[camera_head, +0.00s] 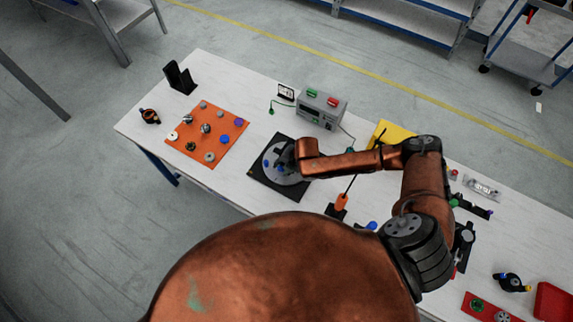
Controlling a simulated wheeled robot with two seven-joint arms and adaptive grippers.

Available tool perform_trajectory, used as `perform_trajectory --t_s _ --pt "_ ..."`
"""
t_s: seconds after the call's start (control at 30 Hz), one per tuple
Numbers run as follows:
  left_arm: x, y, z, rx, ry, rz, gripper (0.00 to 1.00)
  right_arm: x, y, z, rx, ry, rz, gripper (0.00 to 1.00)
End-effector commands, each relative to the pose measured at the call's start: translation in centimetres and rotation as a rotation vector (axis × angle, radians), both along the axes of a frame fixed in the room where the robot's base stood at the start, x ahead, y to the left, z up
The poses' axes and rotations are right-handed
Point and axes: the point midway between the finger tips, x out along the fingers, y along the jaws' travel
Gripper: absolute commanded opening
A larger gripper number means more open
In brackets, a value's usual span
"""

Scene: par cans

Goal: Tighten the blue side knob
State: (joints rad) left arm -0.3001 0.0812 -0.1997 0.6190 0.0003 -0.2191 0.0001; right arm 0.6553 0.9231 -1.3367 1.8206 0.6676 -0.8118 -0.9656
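My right arm reaches over the white table (237,84). Its dark gripper (283,160) is over a grey round disc (290,176) on a black square plate (262,183). The fingers are small and dark, and I cannot tell whether they are open or shut. A small blue spot (267,163) shows on the disc beside the fingers. Two blue knobs, one (239,122) and another (224,139), lie on an orange mat (206,111). A blue part (372,225) is near the table's front edge. I cannot tell which is the side knob. My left gripper is not in view.
A grey box with green and red terminals (322,107) stands behind the plate. A yellow pad (396,134) and an orange-handled tool (340,204) are near my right arm. A black stand (179,77) is at the far left. A red bin (554,302) is at the right.

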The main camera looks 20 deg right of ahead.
Motion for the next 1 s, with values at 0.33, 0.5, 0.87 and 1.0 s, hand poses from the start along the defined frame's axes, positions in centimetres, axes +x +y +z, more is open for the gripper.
perform_trajectory --t_s 0.33,0.5,0.87,1.0 --pt "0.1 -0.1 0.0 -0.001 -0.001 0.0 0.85 -2.2 -1.8 6.6 -0.002 -0.001 0.0 0.3" --pt "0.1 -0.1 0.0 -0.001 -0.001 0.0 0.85 -2.9 -2.3 8.8 0.0 -0.002 0.001 0.3" --pt "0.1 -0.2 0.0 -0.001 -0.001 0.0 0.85 -3.3 -2.5 9.6 -0.001 0.001 0.0 0.3" --pt "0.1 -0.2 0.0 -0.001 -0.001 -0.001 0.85 -3.3 -2.5 9.6 0.0 0.0 -0.001 0.3"
